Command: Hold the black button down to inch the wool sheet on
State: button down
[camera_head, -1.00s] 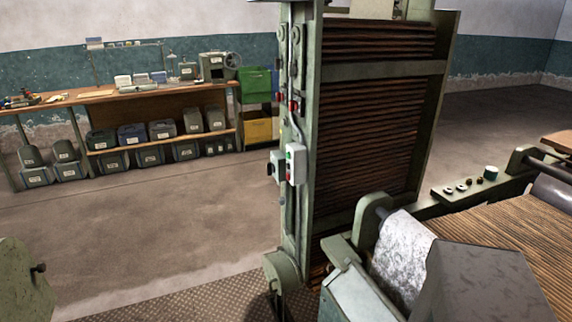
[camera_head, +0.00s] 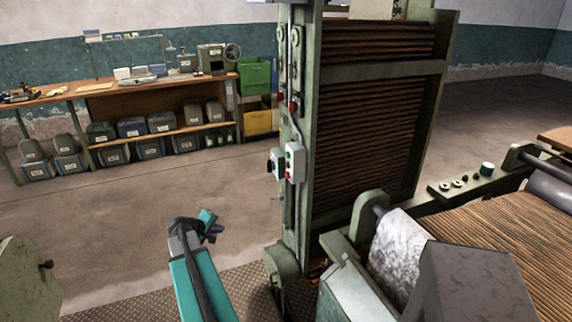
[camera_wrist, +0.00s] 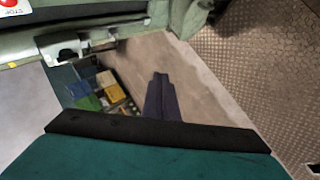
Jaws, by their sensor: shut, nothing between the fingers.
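A white control box (camera_head: 295,162) with small coloured buttons is mounted on the green post of the machine. A grey box with a dark front part (camera_head: 275,164) sits just left of it; I cannot tell for sure which part is the black button. The grey-white wool sheet (camera_head: 398,248) hangs over a roller at the right. My gripper (camera_head: 215,231) is left of the post, below the boxes and apart from them. In the wrist view its dark fingers (camera_wrist: 160,80) are together and empty. A red STOP button (camera_wrist: 10,4) shows at the top left there.
The slatted lattice (camera_head: 370,135) stands upright behind the post, and a slatted apron (camera_head: 500,235) lies to the right. A workbench (camera_head: 110,93) with bins is far at the left. The concrete floor (camera_head: 110,215) between is clear.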

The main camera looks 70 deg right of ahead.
aim_at(288, 165)
jog(key=s+d+r+h+p, duration=0.1)
jog(key=s+d+r, duration=0.4)
jog(key=d+r, duration=0.2)
jog(key=s+d+r+m+g+h+p, duration=0.1)
jog(key=s+d+r, duration=0.4)
jog(key=r, duration=0.6)
jog(key=d+h, duration=0.1)
jog(key=d, duration=0.1)
jog(key=shift+s+d+r+g, duration=0.3)
jog(key=shift+s+d+r, duration=0.05)
jog(key=shift+s, duration=0.05)
jog(key=shift+s+d+p, duration=0.1)
jog(key=shift+p, duration=0.2)
jog(key=s+d+p, duration=0.2)
jog(key=s+d, duration=0.3)
jog(key=s, duration=0.1)
jog(key=shift+s+d+p, duration=0.15)
jog(key=shift+s+p, duration=0.15)
jog(key=shift+p, duration=0.1)
jog(key=shift+s+d, duration=0.15)
dwell(0.7)
